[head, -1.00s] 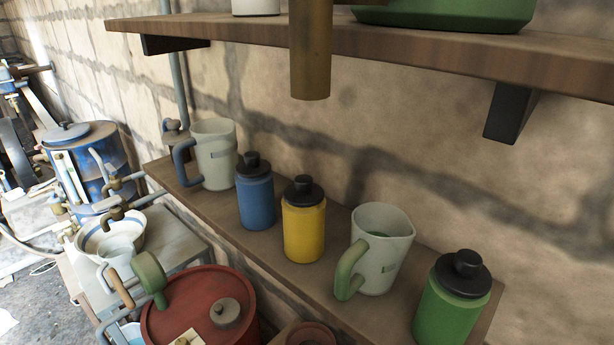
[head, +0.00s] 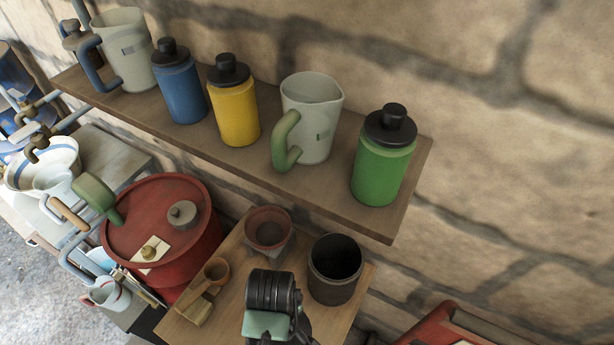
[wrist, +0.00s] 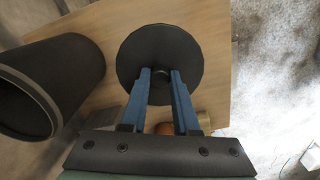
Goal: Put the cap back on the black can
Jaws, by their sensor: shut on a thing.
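The black can (head: 334,285) stands upright and uncapped on a small wooden table in the head view, with its dark opening facing up. It also shows at the left of the wrist view (wrist: 72,75). The cap (wrist: 160,40) is a dark round disc with a small knob, just right of the can in the wrist view and apart from it. My gripper (wrist: 161,74) has its two blue fingers shut on the cap's knob. I cannot tell how far the cap is above the table. In the head view my wrist hides the fingers and cap.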

